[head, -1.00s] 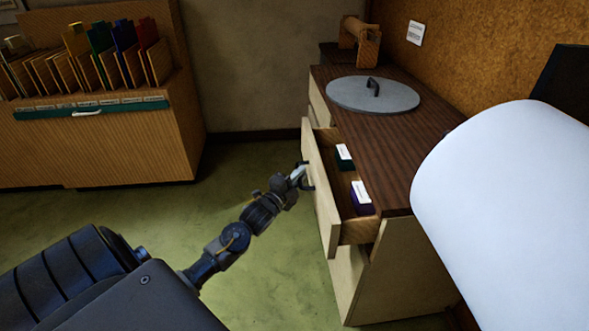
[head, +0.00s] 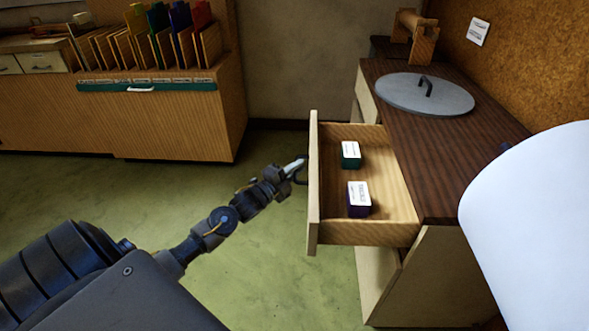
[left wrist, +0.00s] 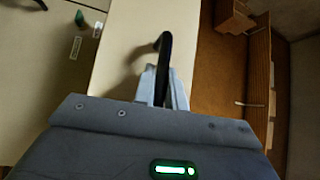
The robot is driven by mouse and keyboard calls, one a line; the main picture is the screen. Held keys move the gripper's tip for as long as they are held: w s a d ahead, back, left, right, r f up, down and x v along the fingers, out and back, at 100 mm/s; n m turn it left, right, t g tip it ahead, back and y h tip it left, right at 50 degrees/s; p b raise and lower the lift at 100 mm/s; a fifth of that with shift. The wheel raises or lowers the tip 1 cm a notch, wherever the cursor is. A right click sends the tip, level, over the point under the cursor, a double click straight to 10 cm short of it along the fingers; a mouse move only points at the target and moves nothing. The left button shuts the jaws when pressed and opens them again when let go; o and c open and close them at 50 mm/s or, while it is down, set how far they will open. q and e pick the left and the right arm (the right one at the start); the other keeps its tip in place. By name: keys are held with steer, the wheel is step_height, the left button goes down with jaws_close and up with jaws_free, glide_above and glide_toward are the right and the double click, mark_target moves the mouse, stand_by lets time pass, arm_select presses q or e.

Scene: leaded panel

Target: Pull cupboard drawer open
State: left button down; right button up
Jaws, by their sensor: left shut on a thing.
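The cupboard (head: 390,285) stands at the right in the head view, with a dark wood top. Its top drawer (head: 313,225) is pulled well out to the left, and its inside shows. A green box (head: 350,160) and a purple box (head: 358,205) with white labels lie in the drawer. My left gripper (head: 299,166) is at the outer face of the drawer front. In the left wrist view my left gripper (left wrist: 162,90) is shut on the black drawer handle (left wrist: 164,48). My right gripper is not in view.
A round grey lid (head: 410,98) with a black handle lies on the cupboard top. A wooden stand (head: 414,38) is behind it. A shelf unit with coloured panes (head: 175,45) stands at the back left. The green floor (head: 270,240) left of the drawer is clear.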

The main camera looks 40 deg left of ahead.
arm_select(q)
steer(key=shift+d+f, duration=0.1)
steer(key=shift+d, duration=0.05)
steer(key=c, duration=1.5)
jaws_free()
steer(key=shift+o, duration=0.2)
